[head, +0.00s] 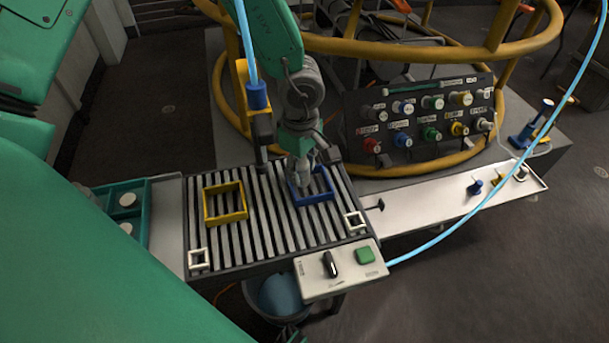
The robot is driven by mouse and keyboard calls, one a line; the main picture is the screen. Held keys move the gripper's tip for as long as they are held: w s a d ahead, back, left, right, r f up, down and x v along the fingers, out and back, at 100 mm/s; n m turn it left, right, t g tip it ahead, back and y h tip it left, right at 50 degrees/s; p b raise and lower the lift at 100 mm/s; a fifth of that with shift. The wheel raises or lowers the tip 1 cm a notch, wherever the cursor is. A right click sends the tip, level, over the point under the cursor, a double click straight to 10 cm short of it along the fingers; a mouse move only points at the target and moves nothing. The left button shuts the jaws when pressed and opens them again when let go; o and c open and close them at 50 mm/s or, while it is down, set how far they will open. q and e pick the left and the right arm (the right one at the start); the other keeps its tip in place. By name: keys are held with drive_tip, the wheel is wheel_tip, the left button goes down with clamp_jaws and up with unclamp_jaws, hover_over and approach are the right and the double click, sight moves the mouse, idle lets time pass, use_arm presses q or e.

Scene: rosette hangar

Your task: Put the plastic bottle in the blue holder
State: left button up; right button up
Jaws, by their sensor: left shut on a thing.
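The blue holder (314,198) is a square open frame on the right part of a slatted grey rack. My left gripper (305,178) points down over it, with its fingers at the holder's back left part. It is shut on a small greyish thing, taken to be the plastic bottle, which the fingers mostly hide. I cannot tell whether the bottle touches the bottom of the holder. My right gripper is not in view.
A yellow square frame (225,218) sits left on the slatted rack (262,228). A control box (340,270) with a green button is at the rack's front. Behind are a connector panel (420,118) and yellow rails (400,50). A light blue hose (480,205) crosses the right side.

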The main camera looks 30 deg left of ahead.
sight(311, 189)
use_arm(q)
drive_tip(key=shift+o, duration=0.2)
drive_tip(key=shift+f, duration=0.75)
drive_tip(key=d, duration=0.4)
drive_tip(key=shift+r, duration=0.3)
drive_tip(key=c, duration=0.3)
drive_tip(key=shift+f, duration=0.1)
drive_tip(key=shift+o, duration=0.2)
drive_tip(key=shift+s+a+f, duration=0.1)
drive_tip(key=shift+a+f, duration=0.1)
drive_tip(key=shift+a, duration=0.2)
drive_tip(key=shift+s+a+f, duration=0.1)
drive_tip(key=shift+a+f, duration=0.05)
drive_tip(key=shift+a, duration=0.25)
drive_tip(key=o, duration=0.8)
drive_tip(key=shift+a+f, duration=0.15)
drive_tip(key=shift+a, duration=0.15)
drive_tip(key=shift+w+a+f, duration=0.25)
drive_tip(key=shift+a+f, duration=0.05)
drive_tip(key=shift+d+r, duration=0.35)
drive_tip(key=shift+d, duration=0.35)
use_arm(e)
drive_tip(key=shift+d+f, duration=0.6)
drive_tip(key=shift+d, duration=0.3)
